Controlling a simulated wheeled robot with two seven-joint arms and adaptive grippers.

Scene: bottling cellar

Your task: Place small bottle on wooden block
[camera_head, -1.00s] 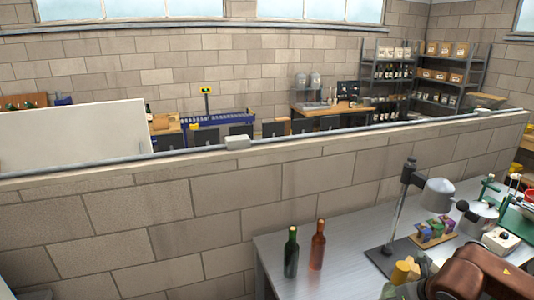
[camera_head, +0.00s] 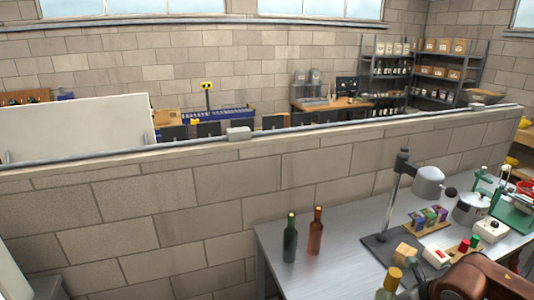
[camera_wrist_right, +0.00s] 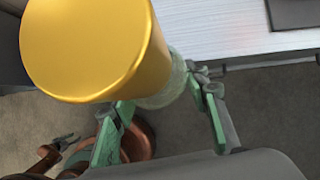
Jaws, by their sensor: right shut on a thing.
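The small bottle, with a gold-yellow cap and pale greenish glass, shows at the bottom of the head view (camera_head: 390,280). It fills the upper left of the right wrist view (camera_wrist_right: 90,45). My right gripper (camera_wrist_right: 163,120) is shut on its glass body, the green-padded fingers on either side.
A green bottle (camera_head: 290,240) and a red-brown bottle (camera_head: 316,232) stand on the metal table (camera_head: 340,262).

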